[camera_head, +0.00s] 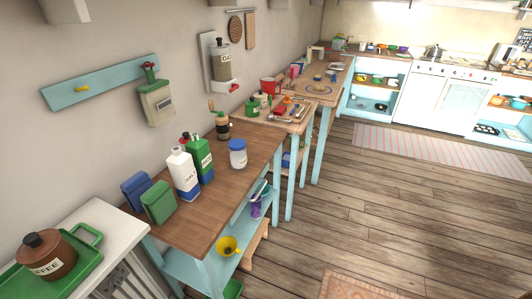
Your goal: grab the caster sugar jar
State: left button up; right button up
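Neither of my grippers shows in the head view.
Blue and green canisters (158,201) stand at the table's left end. A white counter (93,218) at lower left holds a green tray with a brown coffee jar (46,254). A yellow funnel (228,246) is on the shelf below. Wooden floor (400,225) lies open to the right.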

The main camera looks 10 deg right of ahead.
aim_at(238, 158)
jog(key=i+l+u, duration=0.1)
jog(key=u, duration=0.35)
jog(key=i+l+u, duration=0.1)
jog(key=l+u, duration=0.15)
jog(key=u, duration=0.2)
jog(key=l+u, duration=0.2)
jog(key=u, duration=0.25)
jog(key=i, duration=0.05)
